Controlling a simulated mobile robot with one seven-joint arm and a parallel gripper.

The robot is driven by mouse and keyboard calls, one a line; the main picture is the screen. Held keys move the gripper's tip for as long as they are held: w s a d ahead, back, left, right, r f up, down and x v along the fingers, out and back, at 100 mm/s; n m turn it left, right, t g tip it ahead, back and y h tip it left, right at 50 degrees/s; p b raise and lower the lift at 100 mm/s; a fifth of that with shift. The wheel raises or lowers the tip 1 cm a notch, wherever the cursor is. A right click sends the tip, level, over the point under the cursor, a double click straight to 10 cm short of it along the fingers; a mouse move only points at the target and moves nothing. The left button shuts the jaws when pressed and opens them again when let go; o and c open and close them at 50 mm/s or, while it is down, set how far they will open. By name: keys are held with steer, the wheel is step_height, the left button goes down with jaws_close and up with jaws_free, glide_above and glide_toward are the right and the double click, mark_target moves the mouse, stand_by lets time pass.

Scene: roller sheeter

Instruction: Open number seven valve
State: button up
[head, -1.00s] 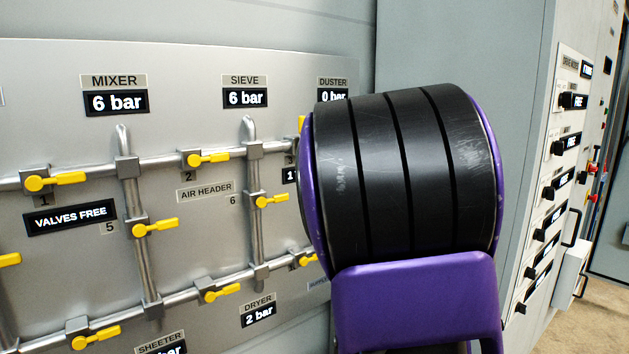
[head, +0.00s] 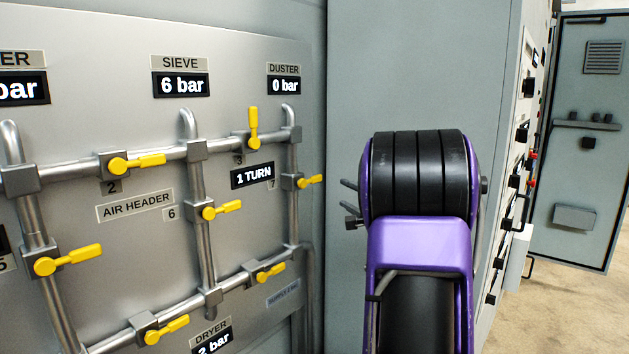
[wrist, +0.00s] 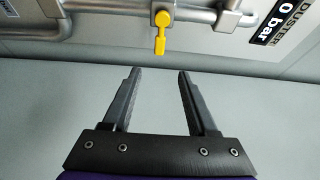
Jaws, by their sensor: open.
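The number seven valve (head: 303,182) has a yellow lever on the vertical pipe under the DUSTER display, beside a small 7 label. Its lever points right, across the pipe. In the wrist view, which is turned on its side, the yellow lever (wrist: 160,38) points toward the space between my fingers. My gripper (wrist: 159,72) is open and empty, with one finger to each side of the lever's line and the tips short of it. In the head view my gripper (head: 346,203) is right of the valve, its fingers partly hidden by my wrist.
The DUSTER display (head: 284,79) reads 0 bar and the SIEVE display (head: 180,84) 6 bar. Valve six (head: 220,210) and other pipes lie left. A grey cabinet (head: 420,70) stands behind my arm.

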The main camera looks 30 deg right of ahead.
mark_target(317, 179)
steer(key=w, duration=0.5)
steer(key=w+p, duration=0.1)
steer(key=w, duration=0.5)
steer(key=w+d, duration=0.1)
steer(key=w, duration=0.5)
steer(key=shift+p, duration=0.4)
steer(key=shift+s, duration=0.1)
jaws_close()
stand_by(0.4)
